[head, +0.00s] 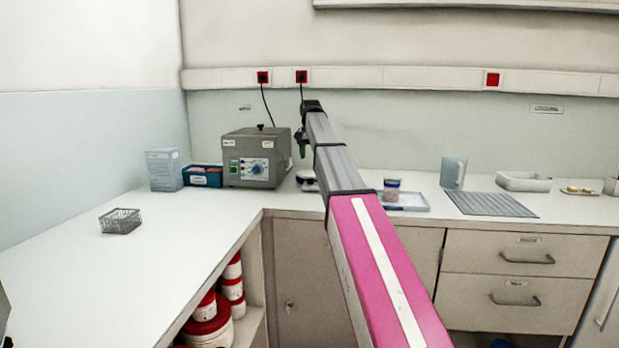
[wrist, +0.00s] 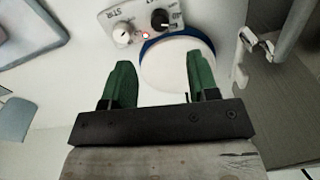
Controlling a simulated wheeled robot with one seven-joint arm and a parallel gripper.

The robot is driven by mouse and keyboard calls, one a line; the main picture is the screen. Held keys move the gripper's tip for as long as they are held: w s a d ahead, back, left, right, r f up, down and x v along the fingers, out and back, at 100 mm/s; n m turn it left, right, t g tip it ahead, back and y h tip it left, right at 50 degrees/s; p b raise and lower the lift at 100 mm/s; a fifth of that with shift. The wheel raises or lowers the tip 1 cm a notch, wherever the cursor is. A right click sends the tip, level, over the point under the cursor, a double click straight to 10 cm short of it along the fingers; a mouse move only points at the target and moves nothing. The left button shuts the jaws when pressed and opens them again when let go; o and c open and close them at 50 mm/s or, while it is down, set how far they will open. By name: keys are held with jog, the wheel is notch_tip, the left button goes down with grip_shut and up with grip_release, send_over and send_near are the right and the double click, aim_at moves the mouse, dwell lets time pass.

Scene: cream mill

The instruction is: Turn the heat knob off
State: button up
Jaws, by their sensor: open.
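The stirring hotplate shows in the wrist view, with a white round top plate (wrist: 178,65) ringed in blue and a grey control panel (wrist: 140,20) beyond it. The panel has a black knob (wrist: 160,19), a white knob (wrist: 121,37) and a small lit red lamp between them. The label by the white knob looks like STIR; the label by the black knob is not clearly readable. My gripper (wrist: 158,62) is open and empty, its green fingers apart over the near side of the plate, short of both knobs. In the head view the hotplate (head: 307,182) is small and partly hidden by my arm.
A grey box device (head: 255,157) with a dial stands left of the hotplate, with a blue bin (head: 202,176) beside it. A jar (head: 391,189) on a tray (head: 412,205) stands to the right. The left bench is mostly clear around a wire basket (head: 120,221).

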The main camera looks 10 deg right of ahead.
aim_at(310, 179)
notch_tip(310, 179, down, 10)
jog(key=shift+r, duration=0.1)
dwell(0.4)
jog(key=c, duration=0.9)
